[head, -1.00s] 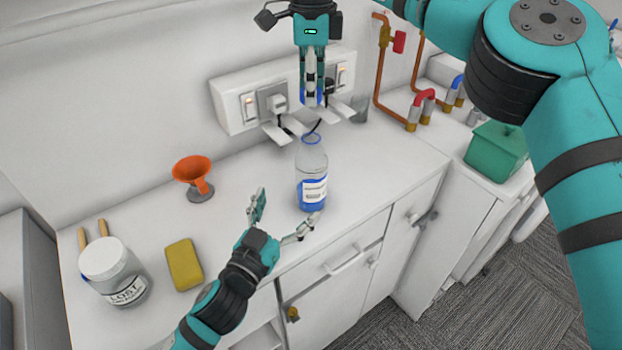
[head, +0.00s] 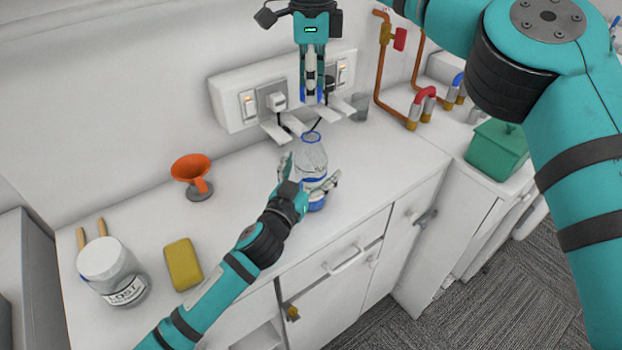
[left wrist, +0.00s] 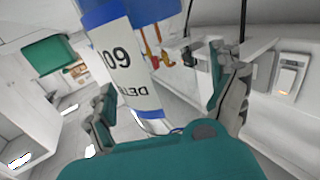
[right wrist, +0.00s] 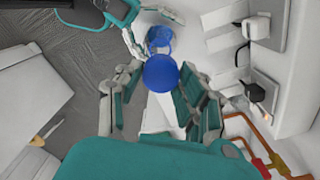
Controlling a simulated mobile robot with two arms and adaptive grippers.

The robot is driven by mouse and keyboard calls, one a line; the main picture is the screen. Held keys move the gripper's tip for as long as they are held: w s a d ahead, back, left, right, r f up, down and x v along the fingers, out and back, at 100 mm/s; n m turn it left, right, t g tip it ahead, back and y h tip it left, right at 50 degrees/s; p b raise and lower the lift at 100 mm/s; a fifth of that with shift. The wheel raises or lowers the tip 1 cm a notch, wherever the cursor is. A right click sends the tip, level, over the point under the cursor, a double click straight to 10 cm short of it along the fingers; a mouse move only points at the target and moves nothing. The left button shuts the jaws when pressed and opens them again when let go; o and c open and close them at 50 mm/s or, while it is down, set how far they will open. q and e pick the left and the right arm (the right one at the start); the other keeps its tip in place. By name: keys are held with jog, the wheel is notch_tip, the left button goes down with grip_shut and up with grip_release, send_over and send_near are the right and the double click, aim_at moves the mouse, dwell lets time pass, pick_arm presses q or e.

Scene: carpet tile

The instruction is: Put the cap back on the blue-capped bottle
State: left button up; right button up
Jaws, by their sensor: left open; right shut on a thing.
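The bottle (head: 313,152) stands upright and uncapped on the counter, with a blue rim and a label; its label fills much of the left wrist view (left wrist: 122,62). My left gripper (head: 311,172) is open, its fingers on either side of the bottle's body. I cannot tell whether they touch it. My right gripper (head: 311,99) points down above the bottle, shut on the blue cap (right wrist: 160,73). In the head view the fingers partly hide the cap. In the right wrist view the bottle's open mouth (right wrist: 160,36) shows just beyond the cap.
An orange funnel (head: 191,170), a yellow sponge (head: 184,265) and a white-lidded jar (head: 122,286) stand to the left on the counter (head: 232,225). A socket strip (head: 230,106) is on the wall behind. A small glass (head: 359,107) stands behind right, near copper pipes (head: 387,85).

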pick_arm(q)
jog(key=c, duration=1.8)
pick_arm(e)
jog(key=shift+f, duration=2.45)
jog(key=shift+f, duration=0.9)
jog(key=shift+f, duration=0.6)
